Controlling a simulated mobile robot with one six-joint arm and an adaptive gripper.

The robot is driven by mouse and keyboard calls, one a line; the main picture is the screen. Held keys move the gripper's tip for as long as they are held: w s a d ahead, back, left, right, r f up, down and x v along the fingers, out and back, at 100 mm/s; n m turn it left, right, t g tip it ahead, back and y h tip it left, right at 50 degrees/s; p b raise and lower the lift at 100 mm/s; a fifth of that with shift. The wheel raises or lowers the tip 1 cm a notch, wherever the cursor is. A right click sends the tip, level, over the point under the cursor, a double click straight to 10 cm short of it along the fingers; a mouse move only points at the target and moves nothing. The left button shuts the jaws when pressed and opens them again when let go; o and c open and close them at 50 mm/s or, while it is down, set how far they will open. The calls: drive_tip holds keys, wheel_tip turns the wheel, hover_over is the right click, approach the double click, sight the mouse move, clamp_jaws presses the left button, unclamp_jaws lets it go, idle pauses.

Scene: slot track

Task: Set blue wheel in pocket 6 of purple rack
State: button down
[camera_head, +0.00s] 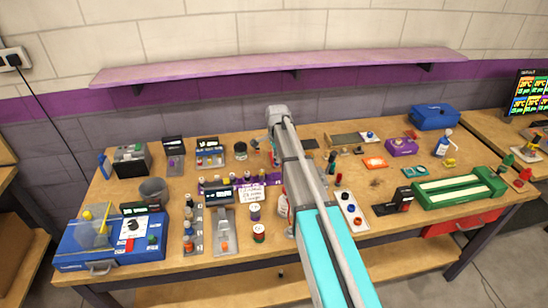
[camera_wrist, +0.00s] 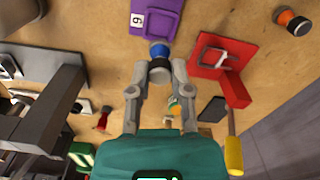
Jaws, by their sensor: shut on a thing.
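In the wrist view, the blue wheel (camera_wrist: 158,49) is held with a dark grey part behind it, between the fingertips of my gripper (camera_wrist: 160,68). The purple rack (camera_wrist: 176,8) is just beyond, with an empty-looking square pocket and a white tag reading 6 beside it. The wheel is at the rack's near edge in the picture; I cannot tell whether they touch. In the head view, the purple rack (camera_head: 274,178) runs left from my arm with several dark pieces along it. My arm hides its right end, and the gripper and wheel cannot be made out there.
In the wrist view, a red holder (camera_wrist: 205,68) lies right of the gripper, near a yellow-handled tool (camera_wrist: 233,150). An orange and black wheel (camera_wrist: 291,20) stands farther right. In the head view, a white sign (camera_head: 258,194) and stacked wheels (camera_head: 258,233) are in front of the rack.

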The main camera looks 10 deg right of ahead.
sight(277, 166)
drive_tip(key=shift+f+b, duration=2.7)
drive_tip(key=shift+f, duration=0.2)
drive_tip(key=shift+f, duration=0.25)
drive_tip(key=shift+c, duration=2.4)
unclamp_jaws()
drive_tip(key=shift+r, duration=0.1)
